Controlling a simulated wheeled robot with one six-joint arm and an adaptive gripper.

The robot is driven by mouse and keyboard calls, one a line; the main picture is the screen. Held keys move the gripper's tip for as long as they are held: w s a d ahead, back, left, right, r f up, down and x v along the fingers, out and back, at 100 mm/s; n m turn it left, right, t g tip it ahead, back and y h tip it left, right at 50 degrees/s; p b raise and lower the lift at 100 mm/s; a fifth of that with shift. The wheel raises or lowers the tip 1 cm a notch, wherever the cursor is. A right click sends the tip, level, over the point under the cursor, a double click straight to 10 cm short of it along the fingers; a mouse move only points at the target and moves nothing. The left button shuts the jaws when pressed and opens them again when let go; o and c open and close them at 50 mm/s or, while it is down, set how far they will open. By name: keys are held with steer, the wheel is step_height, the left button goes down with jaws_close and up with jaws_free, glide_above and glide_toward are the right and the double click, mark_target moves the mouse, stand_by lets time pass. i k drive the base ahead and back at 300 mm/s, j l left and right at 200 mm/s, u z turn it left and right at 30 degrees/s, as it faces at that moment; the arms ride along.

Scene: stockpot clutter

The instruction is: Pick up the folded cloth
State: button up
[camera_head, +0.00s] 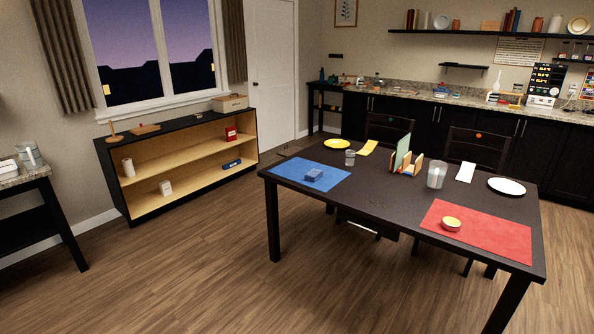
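Several things on the dark dining table could be a folded cloth. A flat yellow piece (367,147), like a folded napkin, lies at the far left side beside a yellow plate (337,143). A flat white piece (465,172), also like a napkin, lies at the far right beside a white plate (507,186). A small thick blue piece (314,175) sits on the blue mat (290,172); I cannot tell whether it is cloth. My gripper is not in view.
The dark table (380,205) also bears a clear glass (350,158), a larger glass (437,175), an upright holder (402,160) and a red mat (495,238) with a yellow-topped bowl (452,224). Chairs stand behind it. A low shelf (185,165) stands left. Floor between is clear.

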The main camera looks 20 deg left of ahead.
mark_target(313, 176)
steer(key=i+j+u, duration=0.15)
steer(key=i+j, duration=0.15)
steer(key=i, duration=0.2)
steer(key=i+j+u, duration=0.15)
steer(key=i, duration=0.3)
steer(key=i+j+u, duration=0.15)
steer(key=i+j, duration=0.15)
steer(key=i, duration=0.25)
steer(key=i+j+u, duration=0.25)
steer(key=i, duration=0.9)
steer(key=i+j+u, duration=0.25)
steer(key=i, duration=0.9)
